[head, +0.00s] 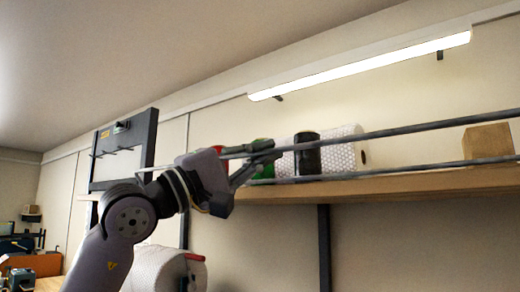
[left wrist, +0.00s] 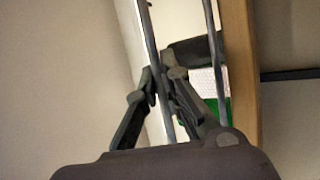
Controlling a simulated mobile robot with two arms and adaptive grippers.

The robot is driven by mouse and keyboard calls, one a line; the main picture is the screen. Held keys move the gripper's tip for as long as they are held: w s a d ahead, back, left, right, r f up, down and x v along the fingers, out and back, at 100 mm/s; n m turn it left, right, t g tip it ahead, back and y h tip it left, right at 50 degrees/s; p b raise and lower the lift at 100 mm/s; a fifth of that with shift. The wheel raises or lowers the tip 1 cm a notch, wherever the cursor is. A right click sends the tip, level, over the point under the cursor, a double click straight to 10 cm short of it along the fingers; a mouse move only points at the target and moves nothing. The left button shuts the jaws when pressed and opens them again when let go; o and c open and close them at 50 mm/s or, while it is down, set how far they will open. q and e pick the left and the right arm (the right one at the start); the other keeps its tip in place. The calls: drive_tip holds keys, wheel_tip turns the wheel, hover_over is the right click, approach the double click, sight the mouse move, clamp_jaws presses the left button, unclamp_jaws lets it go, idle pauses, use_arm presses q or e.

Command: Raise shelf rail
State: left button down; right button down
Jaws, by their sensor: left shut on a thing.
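The shelf rail (head: 400,131) is two thin grey bars along the front of a wooden shelf (head: 400,186). The upper bar stands well above the board and the lower bar runs just over it. My left gripper (head: 264,158) reaches in from the left and is shut on the upper bar near its left end. In the left wrist view the fingers (left wrist: 163,86) close around one bar of the rail (left wrist: 151,35), and the second bar runs beside it, outside the grip. The rail's far left end is partly hidden by my gripper. My right gripper is not in view.
Behind the rail stand a dark can (head: 307,156), a bubble-wrap roll (head: 342,152), a green item (head: 263,171) and a brown box (head: 487,141). A black frame (head: 151,140) stands left. Another roll (head: 160,268) is below. A lit lamp (head: 370,65) hangs above.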

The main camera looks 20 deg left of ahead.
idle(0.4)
use_arm(q)
drive_tip(key=c, duration=1.7)
unclamp_jaws()
drive_tip(key=v, duration=1.2)
drive_tip(key=shift+a, duration=0.1)
